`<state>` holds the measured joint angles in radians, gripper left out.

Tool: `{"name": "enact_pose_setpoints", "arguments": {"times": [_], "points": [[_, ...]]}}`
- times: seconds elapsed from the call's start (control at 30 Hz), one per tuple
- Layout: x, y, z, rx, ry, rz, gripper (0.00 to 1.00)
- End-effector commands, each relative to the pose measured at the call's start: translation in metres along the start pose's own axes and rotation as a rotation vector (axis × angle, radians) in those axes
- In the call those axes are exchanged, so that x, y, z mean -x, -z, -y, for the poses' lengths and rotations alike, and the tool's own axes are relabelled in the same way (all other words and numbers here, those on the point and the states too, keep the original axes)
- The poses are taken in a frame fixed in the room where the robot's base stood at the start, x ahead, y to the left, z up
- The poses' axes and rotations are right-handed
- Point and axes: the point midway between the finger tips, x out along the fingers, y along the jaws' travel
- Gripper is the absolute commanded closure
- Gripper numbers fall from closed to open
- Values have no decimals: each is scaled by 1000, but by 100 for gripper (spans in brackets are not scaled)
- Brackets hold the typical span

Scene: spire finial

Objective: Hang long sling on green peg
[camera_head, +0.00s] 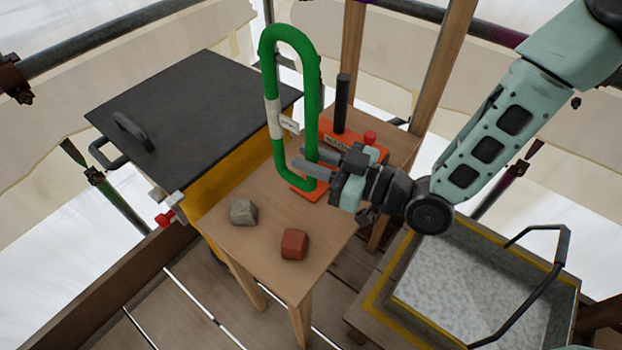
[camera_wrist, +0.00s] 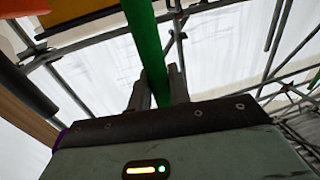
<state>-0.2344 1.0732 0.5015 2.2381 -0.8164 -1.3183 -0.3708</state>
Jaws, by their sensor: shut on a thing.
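The long sling (camera_head: 312,100) is a tall green loop with a white label band on its left side. It stands upright above the wooden table in the head view. My gripper (camera_head: 308,162) is shut on the lower right side of the loop. In the wrist view, the green strand of the sling (camera_wrist: 140,30) passes between the two fingers of my gripper (camera_wrist: 158,90). I cannot make out a green peg. An orange plate (camera_head: 322,194) shows by the sling's lower end; whether they touch is unclear.
On the wooden table (camera_head: 265,187) are a grey stone (camera_head: 243,212), a reddish block (camera_head: 294,244) and a black post (camera_head: 342,102) by an orange base (camera_head: 340,141). A dark-lidded yellow box (camera_head: 190,110) stands left; a handled tray (camera_head: 455,300) lies lower right.

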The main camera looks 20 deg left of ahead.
Motion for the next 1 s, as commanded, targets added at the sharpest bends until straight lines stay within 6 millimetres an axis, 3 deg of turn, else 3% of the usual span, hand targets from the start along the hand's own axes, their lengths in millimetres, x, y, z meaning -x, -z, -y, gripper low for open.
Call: {"name": "enact_pose_setpoints", "arguments": {"times": [0.5, 0.93, 0.97, 1.0], "points": [[0, -58, 0, 1, 0, -1, 100], [0, -66, 0, 2, 0, -2, 100], [0, -65, 0, 2, 0, -1, 75], [0, -64, 0, 2, 0, -1, 64]]}}
